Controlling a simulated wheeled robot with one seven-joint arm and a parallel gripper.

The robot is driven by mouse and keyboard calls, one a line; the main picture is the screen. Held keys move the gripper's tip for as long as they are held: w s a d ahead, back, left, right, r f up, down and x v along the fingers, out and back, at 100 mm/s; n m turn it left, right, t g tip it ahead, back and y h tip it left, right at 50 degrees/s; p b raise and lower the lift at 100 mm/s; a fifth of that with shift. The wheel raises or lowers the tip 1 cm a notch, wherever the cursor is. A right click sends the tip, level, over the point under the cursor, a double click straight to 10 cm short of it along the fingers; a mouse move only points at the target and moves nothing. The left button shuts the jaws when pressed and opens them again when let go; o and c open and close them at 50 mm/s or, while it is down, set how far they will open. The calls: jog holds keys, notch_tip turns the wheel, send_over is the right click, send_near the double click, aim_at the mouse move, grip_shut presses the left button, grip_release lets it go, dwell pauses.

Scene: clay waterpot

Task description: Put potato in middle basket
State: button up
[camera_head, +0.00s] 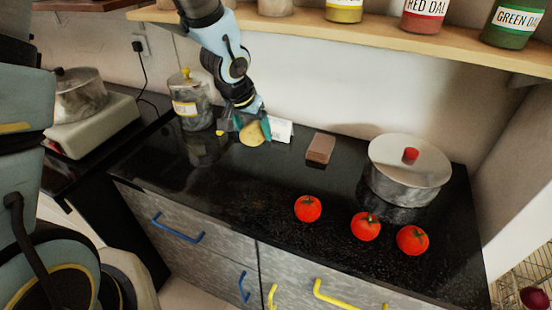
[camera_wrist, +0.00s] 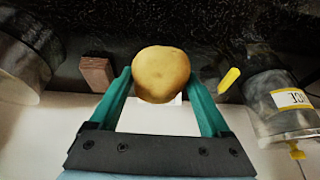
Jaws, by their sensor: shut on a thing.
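The potato (camera_head: 251,134) is yellow-brown and round, at the back of the black counter. In the wrist view the potato (camera_wrist: 161,73) sits between the two green fingertips of my gripper (camera_wrist: 161,82), which is shut on it. In the head view my gripper (camera_head: 254,124) reaches down from above to the potato. I cannot tell whether the potato still touches the counter. A wire basket (camera_head: 522,285) shows partly at the lower right edge, with a dark red round thing (camera_head: 534,298) at it. I cannot tell which basket this is.
Three tomatoes (camera_head: 308,208) lie near the counter's front. A lidded pot (camera_head: 408,170) stands at the right, a brown block (camera_head: 320,148) at the back. A labelled jar (camera_head: 191,100) stands left of my gripper. A shelf (camera_head: 350,32) with jars hangs above.

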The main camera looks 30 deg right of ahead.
notch_tip(320, 180, down, 10)
jog(key=shift+w+r+p, duration=0.1)
jog(key=shift+r+p, duration=0.05)
jog(key=shift+p, duration=0.25)
jog(key=shift+f, duration=0.2)
jog(key=o, duration=1.3)
jog(key=shift+r, duration=0.1)
